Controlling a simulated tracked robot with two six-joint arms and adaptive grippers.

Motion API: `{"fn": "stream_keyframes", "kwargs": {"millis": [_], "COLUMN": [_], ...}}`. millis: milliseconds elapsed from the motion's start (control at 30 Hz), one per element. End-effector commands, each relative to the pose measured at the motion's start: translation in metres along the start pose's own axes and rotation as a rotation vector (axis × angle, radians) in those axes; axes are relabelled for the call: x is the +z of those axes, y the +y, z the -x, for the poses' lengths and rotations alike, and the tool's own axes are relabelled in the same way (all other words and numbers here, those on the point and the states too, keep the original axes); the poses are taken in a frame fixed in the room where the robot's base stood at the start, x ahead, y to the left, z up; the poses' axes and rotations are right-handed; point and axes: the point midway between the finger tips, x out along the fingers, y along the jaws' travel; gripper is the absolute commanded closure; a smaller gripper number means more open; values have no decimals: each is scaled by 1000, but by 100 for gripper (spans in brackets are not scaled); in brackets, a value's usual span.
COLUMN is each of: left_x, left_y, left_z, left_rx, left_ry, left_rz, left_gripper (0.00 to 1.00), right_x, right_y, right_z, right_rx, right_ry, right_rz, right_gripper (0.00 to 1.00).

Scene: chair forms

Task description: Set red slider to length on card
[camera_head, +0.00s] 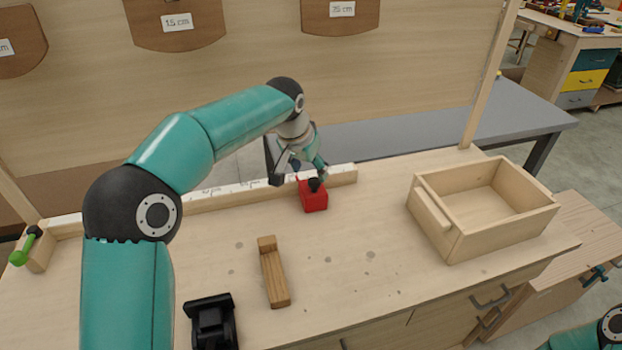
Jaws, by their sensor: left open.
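The red slider (313,198), a small red block with a black knob on top, sits at the front of a wooden rail with a white scale (225,190) along the back of the bench. My left gripper (298,173) is open just above and behind the slider, its fingers apart. I cannot tell whether a finger touches the slider. The arm hides part of the scale, and its numbers are too small to read. White cards with lengths in cm hang on brown panels on the back board, one at the middle (177,22) and one at the right (342,8).
An open wooden box (432,212) stands at the right of the bench. A small wooden piece with a raised end (274,277) lies in front of the slider. A green-handled part (27,246) is at the rail's left end. The bench between slider and box is clear.

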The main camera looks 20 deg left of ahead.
Motion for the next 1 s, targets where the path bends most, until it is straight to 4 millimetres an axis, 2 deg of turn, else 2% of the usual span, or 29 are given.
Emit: {"fn": "stream_keyframes", "kwargs": {"millis": [100, 300, 700, 1000], "left_x": [0, 0, 0, 0], "left_y": [0, 0, 0, 0], "left_z": [-23, -45, -51, -51], "left_rx": [0, 0, 0, 0], "left_ry": [-3, -1, 0, 0], "left_rz": [-1, -1, -2, -1], "left_gripper": [41, 41, 43, 93], "right_x": [0, 0, 0, 0], "right_y": [0, -1, -1, -1], "right_z": [1, 2, 2, 2], "right_rx": [0, 0, 0, 0], "right_ry": [0, 0, 0, 0], "right_rz": [0, 0, 0, 0], "right_gripper": [60, 60, 60, 60]}}
